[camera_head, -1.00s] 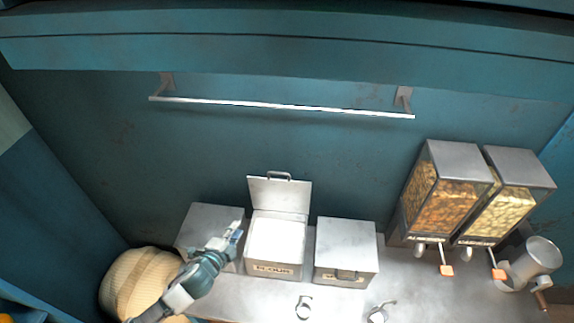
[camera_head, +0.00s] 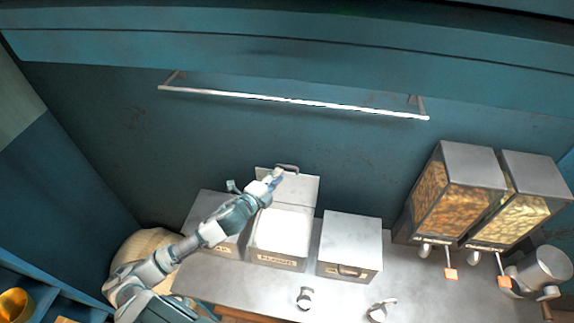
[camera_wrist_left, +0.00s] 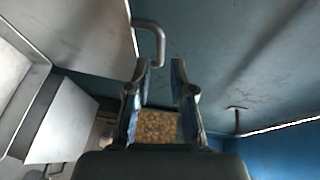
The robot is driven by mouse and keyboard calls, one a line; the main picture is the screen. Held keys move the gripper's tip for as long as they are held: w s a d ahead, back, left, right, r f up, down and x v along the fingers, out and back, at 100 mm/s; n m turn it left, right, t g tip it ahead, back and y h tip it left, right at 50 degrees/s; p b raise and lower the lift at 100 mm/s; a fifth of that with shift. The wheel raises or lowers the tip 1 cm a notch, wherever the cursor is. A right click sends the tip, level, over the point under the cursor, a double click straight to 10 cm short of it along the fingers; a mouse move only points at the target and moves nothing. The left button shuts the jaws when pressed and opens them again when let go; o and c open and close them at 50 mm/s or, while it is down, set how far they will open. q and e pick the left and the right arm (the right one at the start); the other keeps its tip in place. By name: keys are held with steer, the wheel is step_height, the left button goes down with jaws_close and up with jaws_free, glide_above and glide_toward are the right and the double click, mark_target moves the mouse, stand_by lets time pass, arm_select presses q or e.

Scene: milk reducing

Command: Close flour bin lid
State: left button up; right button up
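The flour bin (camera_head: 277,262) stands on the counter with its lid (camera_head: 302,188) raised against the back wall. White flour (camera_head: 284,231) shows inside. A dark handle (camera_head: 288,168) is on the lid's top edge. My left gripper (camera_head: 277,176) is at the upper part of the lid, near the handle. In the left wrist view the lid (camera_wrist_left: 75,30) and its bent handle (camera_wrist_left: 152,42) are just ahead and left of the gripper (camera_wrist_left: 163,72). Its fingers are apart with nothing between them. My right gripper is not in view.
A closed bin (camera_head: 350,245) stands right of the flour bin, and another bin (camera_head: 205,208) stands left, partly behind my arm. Two food dispensers (camera_head: 455,190) are at the right. A metal rail (camera_head: 290,101) runs along the wall. Two small metal items (camera_head: 305,298) lie in front.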

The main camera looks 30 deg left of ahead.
mark_target(285, 167)
arm_select(q)
steer(key=x, duration=0.2)
steer(key=a+x, duration=0.1)
steer(key=x, duration=0.2)
steer(key=shift+w+a+f+p, duration=0.15)
steer(key=shift+w+p, duration=0.2)
steer(key=shift+w, duration=0.05)
steer(key=shift+w+a+f, duration=0.15)
steer(key=shift+w, duration=0.2)
steer(key=shift+d, duration=0.3)
steer(key=shift+s+d, duration=0.1)
steer(key=shift+d, duration=0.2)
jaws_close()
